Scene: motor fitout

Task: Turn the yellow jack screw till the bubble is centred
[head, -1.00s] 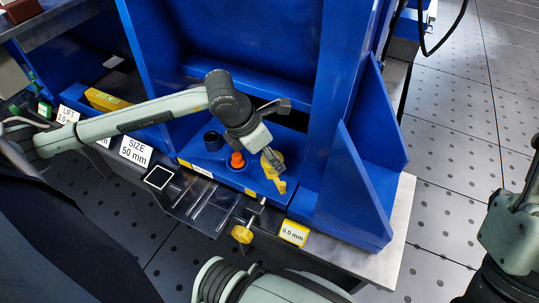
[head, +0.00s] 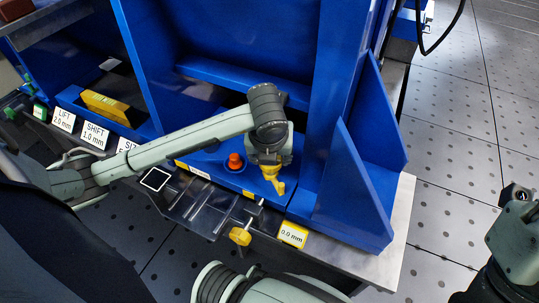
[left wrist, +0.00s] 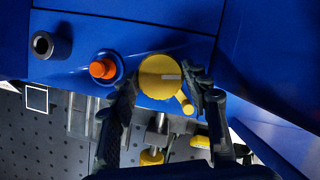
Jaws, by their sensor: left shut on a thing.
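The yellow jack screw (left wrist: 160,80) has a round head with a pale mark and a short side handle. It stands on the blue base and also shows in the head view (head: 274,181), partly hidden by my wrist. My left gripper (left wrist: 163,76) is shut on it, with one finger on each side of the head. A yellow level (head: 106,104) with a greenish vial lies at the left; its bubble is too small to tell. My right gripper (head: 518,196) is at the right edge; its fingers are not clear.
An orange knob (left wrist: 103,69) and a dark round socket (left wrist: 47,45) stand beside the jack screw. Another yellow knob (head: 240,236) sticks out in front. A label (head: 293,234) reads 0.0 mm. Blue upright plates (head: 358,190) stand close to the right.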

